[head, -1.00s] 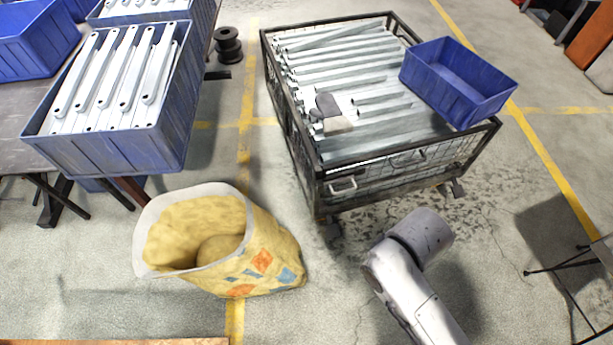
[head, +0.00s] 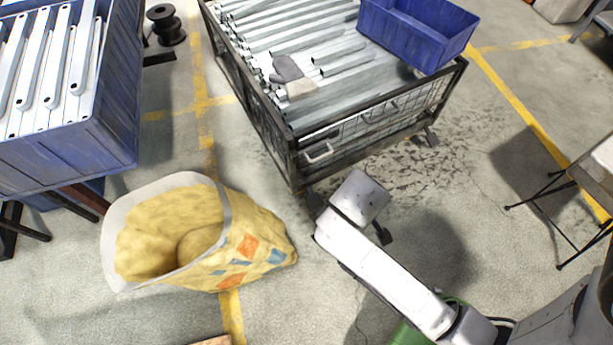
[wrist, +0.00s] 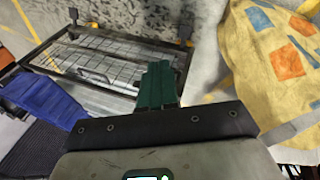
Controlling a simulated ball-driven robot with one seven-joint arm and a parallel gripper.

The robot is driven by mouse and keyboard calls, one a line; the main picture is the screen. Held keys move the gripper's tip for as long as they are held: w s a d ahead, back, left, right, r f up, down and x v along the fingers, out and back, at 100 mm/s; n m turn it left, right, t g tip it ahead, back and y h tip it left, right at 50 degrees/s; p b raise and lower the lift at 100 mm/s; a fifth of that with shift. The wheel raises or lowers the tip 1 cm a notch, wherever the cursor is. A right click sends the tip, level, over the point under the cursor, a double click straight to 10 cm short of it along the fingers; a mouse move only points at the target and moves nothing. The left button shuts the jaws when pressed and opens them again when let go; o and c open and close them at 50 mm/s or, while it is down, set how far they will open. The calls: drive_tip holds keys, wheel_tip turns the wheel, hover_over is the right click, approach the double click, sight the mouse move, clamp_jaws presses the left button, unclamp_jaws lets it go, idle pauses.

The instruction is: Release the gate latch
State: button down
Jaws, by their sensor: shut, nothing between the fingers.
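The gate is the mesh front of a dark-framed wire cage (head: 400,108). A pale U-shaped handle (head: 320,153) sits at its left end in the head view, and a darker fitting (head: 380,116) sits further right. I cannot tell for sure which is the latch. In the wrist view the mesh gate (wrist: 105,62) lies beyond and left of my gripper, with a small handle (wrist: 94,76) on it. My gripper (wrist: 158,68) has green fingers, shut and empty, apparently apart from the gate. The head view does not clearly show it.
Metal bars fill the cage, with grey gloves (head: 290,76) and a blue bin (head: 418,32) on top. A yellow sack (head: 262,250) stands front left. A blue crate of brackets (head: 80,140) is far left. A thin-legged stand (head: 545,205) is right.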

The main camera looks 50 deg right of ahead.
drive_tip(key=w+d+f+t+h+b, duration=0.1)
drive_tip(key=w+d+f+h+b, duration=0.2)
drive_tip(key=f+b, duration=0.3)
drive_tip(key=w+a+f+n+t+h+b, duration=0.2)
drive_tip(key=w+a+f+n+t+b, duration=0.1)
drive_tip(key=w+f+t+b, duration=0.1)
drive_tip(key=w+a+f+n+t+h+b, duration=0.2)
drive_tip(key=w+a+f+n+t+b, duration=0.1)
drive_tip(key=w+f+b, duration=0.4)
drive_tip(key=shift+w+a+n+t+h+b, duration=0.25)
drive_tip(key=shift+w+n+t+h+b, duration=0.15)
drive_tip(key=shift+w+n+b, duration=0.5)
drive_tip(key=shift+w+f+m, duration=0.1)
drive_tip(key=shift+w+m, duration=0.05)
drive_tip(key=shift+m, duration=0.15)
drive_tip(key=s+d+b+x, duration=0.2)
drive_tip(key=x, duration=1)
drive_tip(key=shift+d+f+b, duration=0.2)
drive_tip(key=shift+f+b, duration=0.05)
drive_tip(key=shift+b, duration=0.05)
